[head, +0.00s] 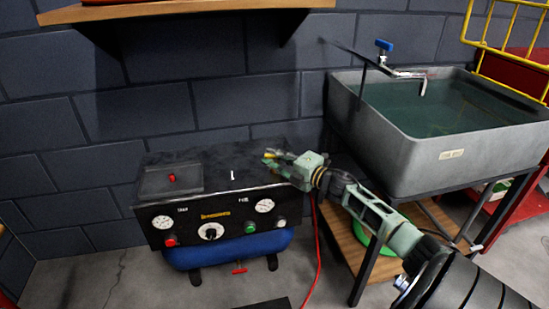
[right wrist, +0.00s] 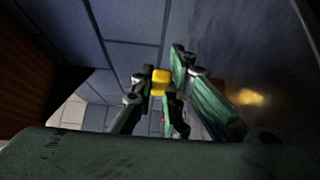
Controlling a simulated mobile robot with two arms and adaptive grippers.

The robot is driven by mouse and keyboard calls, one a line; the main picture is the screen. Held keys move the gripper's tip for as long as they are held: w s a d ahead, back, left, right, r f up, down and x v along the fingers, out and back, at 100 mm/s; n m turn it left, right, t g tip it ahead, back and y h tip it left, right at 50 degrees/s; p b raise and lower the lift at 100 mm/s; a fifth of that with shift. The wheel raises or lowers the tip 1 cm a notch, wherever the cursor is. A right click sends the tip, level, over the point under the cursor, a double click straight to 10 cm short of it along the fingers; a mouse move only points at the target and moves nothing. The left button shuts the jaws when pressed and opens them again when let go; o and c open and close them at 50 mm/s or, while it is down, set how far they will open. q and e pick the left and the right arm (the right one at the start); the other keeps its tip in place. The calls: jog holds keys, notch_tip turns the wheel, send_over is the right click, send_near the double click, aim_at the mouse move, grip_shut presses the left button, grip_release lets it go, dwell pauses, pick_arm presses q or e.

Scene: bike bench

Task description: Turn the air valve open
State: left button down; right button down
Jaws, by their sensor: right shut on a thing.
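The compressor box (head: 165,222) is black, with gauges and knobs on its front and a blue tank (head: 225,251) under it. My right gripper (head: 269,157) comes in from the right, over the right part of the box's top. Its fingers are closed around a small yellow piece (right wrist: 160,81), seen between the fingertips in the right wrist view. The yellow piece looks like the air valve's handle, but the fingers hide most of it and its angle cannot be told. A red T-shaped handle (head: 239,269) shows below the tank. My left gripper is out of view.
A grey sink (head: 400,140) with a blue-handled tap (head: 384,46) stands at the right on a dark frame. A red hose (head: 318,250) runs down beside the compressor. A wooden shelf (head: 180,9) juts out above. The floor at the left is clear.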

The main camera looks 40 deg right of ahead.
dwell(0.4)
jog(key=c, duration=1.7)
grip_release()
jog(key=shift+c, duration=0.2)
jog(key=shift+s+d, duration=0.2)
jog(key=shift+s, duration=1.05)
jog(key=shift+s+d, duration=0.15)
jog(key=shift+s, duration=1.05)
jog(key=shift+s+d, duration=0.2)
jog(key=shift+s, duration=1.05)
